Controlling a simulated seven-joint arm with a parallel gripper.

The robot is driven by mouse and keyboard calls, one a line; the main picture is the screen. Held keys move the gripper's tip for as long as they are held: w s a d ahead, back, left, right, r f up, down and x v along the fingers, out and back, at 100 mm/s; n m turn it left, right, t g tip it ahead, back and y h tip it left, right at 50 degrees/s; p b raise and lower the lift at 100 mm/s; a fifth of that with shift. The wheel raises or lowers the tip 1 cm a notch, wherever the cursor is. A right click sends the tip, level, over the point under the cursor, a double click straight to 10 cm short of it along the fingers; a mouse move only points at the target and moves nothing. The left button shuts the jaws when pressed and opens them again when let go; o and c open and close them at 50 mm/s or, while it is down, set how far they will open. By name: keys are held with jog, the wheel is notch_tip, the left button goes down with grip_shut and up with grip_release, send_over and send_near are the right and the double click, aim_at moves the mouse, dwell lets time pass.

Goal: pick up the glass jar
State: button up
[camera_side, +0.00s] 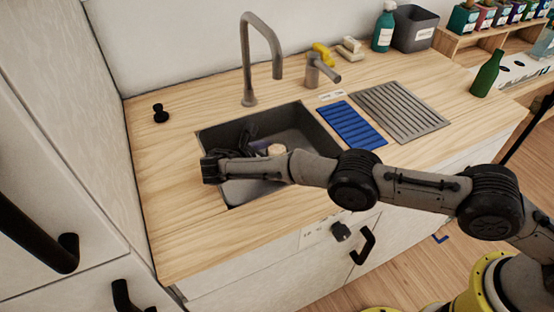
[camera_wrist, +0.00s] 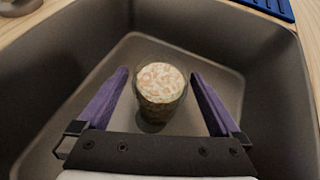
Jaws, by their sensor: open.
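The glass jar (camera_wrist: 160,84) stands in the sink in the wrist view. It is round, with pale, mottled contents or top. My gripper (camera_wrist: 160,78) is open, with one purple finger to the left of the jar and one to the right. Gaps show between the jar and both fingers. In the side view my gripper (camera_side: 262,140) reaches down into the sink, and the jar's pale top (camera_side: 277,149) shows just behind my arm. My arm hides the jar's lower part there.
The grey sink (camera_side: 310,130) has raised walls around the jar. A tall tap (camera_side: 247,60) stands behind it. A blue ribbed mat (camera_side: 352,125) and a grey drainer (camera_side: 402,110) lie to the right. A black stopper (camera_side: 160,113) sits at left. The counter's front left is bare.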

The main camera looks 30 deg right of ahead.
jog(key=shift+w+d+f, duration=0.25)
jog(key=shift+d+f, duration=0.4)
jog(key=shift+w+d+f, duration=0.25)
jog(key=shift+d+f, duration=0.35)
jog(key=shift+f, duration=0.05)
jog(key=shift+c, duration=0.3)
jog(key=shift+r, duration=0.1)
grip_shut()
